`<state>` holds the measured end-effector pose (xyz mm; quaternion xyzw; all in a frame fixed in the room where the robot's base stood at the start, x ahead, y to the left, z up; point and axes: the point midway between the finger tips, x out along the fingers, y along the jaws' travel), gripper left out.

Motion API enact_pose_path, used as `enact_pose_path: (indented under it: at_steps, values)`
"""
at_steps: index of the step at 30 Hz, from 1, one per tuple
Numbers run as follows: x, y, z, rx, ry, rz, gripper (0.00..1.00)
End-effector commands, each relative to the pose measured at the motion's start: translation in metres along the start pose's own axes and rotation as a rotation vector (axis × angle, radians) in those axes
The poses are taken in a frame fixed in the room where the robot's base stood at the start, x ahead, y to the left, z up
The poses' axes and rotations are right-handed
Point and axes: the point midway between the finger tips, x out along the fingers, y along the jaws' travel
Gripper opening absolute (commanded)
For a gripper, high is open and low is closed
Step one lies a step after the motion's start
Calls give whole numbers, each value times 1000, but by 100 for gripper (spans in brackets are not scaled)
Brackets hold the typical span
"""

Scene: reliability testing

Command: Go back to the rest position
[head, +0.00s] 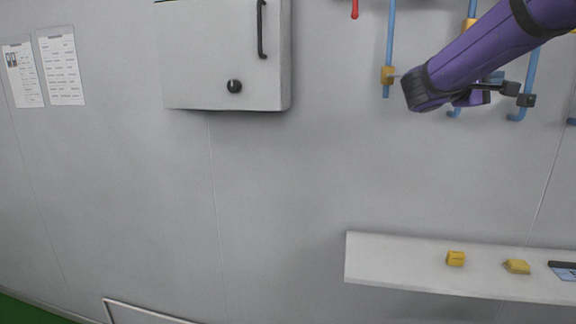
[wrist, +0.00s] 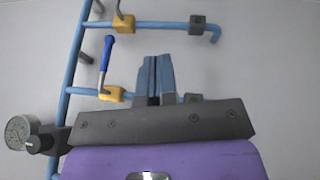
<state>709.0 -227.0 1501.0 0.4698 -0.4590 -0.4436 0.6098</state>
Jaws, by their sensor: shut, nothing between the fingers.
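My gripper (wrist: 155,72) shows in the wrist view with its two blue-grey fingers pressed together and nothing between them. It points at the grey wall with the blue pipes. In the head view my purple arm reaches in from the top right, in front of the pipes, and the fingertips cannot be made out clearly there. In the wrist view a blue-handled valve (wrist: 105,54) on a yellow fitting is just left of the fingers. A lower blue pipe runs behind the fingers; whether they touch it cannot be told.
A grey cabinet (head: 222,55) hangs on the wall. A white shelf (head: 390,262) below holds two yellow blocks (head: 456,258) and a dark device (head: 564,271). A round gauge (wrist: 21,131) is at the lower left in the wrist view. The wall's middle is bare.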

Motion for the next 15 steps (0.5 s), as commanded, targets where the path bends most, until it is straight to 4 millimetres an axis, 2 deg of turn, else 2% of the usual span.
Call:
enact_pose_path:
  at_steps: [1, 3, 8, 15]
  values:
    - [0, -8, 19, 9, -4, -78, 0]
    - [-5, -26, 44, 21, -2, -210, 0]
    - [-28, -70, 95, 66, 21, -510, 0]
    - [-88, -129, 155, 195, 93, -934, 0]
